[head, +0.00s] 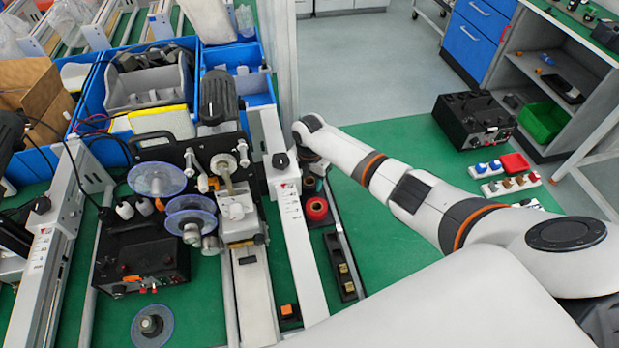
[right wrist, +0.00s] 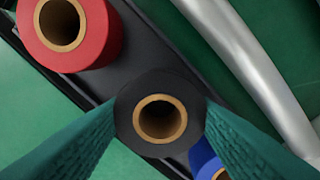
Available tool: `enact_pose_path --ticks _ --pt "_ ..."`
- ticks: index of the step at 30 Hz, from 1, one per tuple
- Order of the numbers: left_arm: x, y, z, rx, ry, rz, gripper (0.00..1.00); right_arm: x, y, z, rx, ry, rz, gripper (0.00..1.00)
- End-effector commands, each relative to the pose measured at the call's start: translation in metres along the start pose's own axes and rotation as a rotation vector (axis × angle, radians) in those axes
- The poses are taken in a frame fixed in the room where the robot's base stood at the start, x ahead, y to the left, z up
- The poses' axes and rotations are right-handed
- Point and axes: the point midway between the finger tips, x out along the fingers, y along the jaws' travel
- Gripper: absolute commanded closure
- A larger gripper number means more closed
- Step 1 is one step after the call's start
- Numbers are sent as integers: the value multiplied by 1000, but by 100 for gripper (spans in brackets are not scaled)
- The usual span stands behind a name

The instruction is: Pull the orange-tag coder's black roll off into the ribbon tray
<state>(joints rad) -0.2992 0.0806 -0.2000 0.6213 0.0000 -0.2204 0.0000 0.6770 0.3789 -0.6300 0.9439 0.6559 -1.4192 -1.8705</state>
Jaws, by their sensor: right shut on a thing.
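The black roll (right wrist: 128,125), with a brown cardboard core, sits between the two fingers of my right gripper (right wrist: 160,105), which is shut on it. It stands on end over the black ribbon tray (right wrist: 120,68), between a red roll (right wrist: 95,30) and a blue roll (right wrist: 205,160). Whether it touches the tray floor is unclear. In the head view my right gripper (head: 311,178) is low at the tray, just behind the red roll (head: 316,208). A coder (head: 200,165) with clear bluish reel discs stands left of it. A small orange block (head: 288,311) is at its front. My left gripper is out of view.
A white rail (head: 305,265) runs close along the tray's left side. A dark tray with brass pieces (head: 346,277) lies nearer me. A black control box (head: 140,255) stands at left. A black instrument (head: 474,122) stands at the right; green bench before it is partly free.

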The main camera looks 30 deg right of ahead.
Motion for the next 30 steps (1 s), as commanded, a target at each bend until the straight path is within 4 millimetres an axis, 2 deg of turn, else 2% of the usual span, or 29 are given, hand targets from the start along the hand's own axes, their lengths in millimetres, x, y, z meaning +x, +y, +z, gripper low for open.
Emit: enact_pose_path --ticks 25,26,30 --pt "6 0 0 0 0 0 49 7 0 0 0 0 -1 68" --pt "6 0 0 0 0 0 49 7 0 0 0 0 -1 46" --pt "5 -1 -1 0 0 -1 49 6 0 0 0 0 -1 23"
